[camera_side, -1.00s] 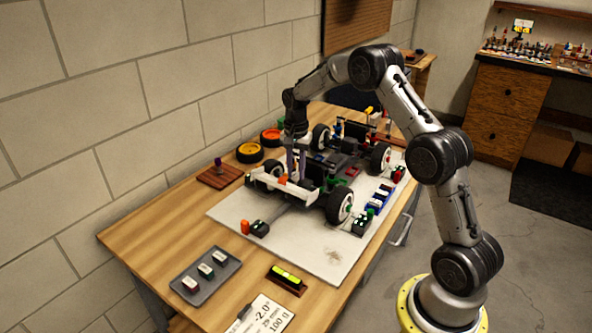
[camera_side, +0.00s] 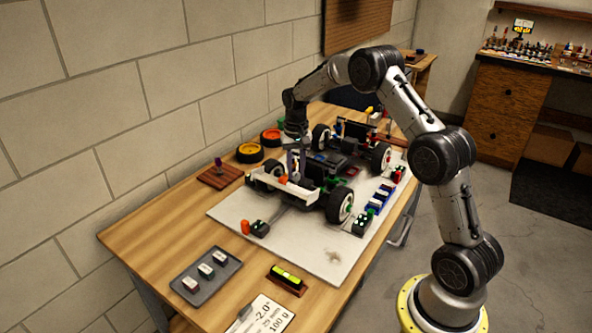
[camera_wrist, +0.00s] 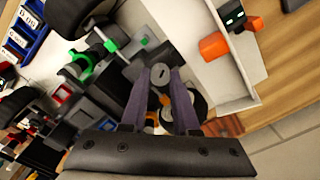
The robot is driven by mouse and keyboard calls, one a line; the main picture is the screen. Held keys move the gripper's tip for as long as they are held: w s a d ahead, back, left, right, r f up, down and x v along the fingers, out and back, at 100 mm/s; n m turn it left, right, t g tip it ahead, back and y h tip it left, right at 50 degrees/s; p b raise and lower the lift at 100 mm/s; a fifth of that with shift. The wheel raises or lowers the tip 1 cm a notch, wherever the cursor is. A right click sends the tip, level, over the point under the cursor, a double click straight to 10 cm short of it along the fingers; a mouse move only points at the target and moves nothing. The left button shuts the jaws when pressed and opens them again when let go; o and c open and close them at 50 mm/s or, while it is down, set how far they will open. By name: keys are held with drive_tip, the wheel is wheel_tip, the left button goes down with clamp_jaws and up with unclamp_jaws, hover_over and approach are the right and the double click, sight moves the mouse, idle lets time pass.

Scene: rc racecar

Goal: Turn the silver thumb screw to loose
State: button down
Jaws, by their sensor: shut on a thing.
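The RC racecar (camera_side: 320,175) stands on a pale mat on the workbench, with its white wing facing the near left. My gripper (camera_side: 293,178) points down at the wing end of the car. In the wrist view a silver thumb screw (camera_wrist: 161,73) with a slotted round top sits between the fingertips. My gripper (camera_wrist: 160,78) is shut on it, one finger on each side. In the side view the screw is too small and hidden to tell.
The white wing (camera_wrist: 232,75) and a tire (camera_wrist: 80,12) lie close to the fingers. Blue bins (camera_side: 378,200) stand on the mat (camera_side: 315,248). Orange wheels (camera_side: 250,152), a grey tray (camera_side: 205,272) and a level (camera_side: 287,278) lie around it. The mat's near part is mostly clear.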

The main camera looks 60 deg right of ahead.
sight(296, 173)
idle(0.4)
drive_tip(key=c, duration=0.7)
unclamp_jaws()
drive_tip(key=shift+o, duration=0.2)
wheel_tip(296, 173, up, 14)
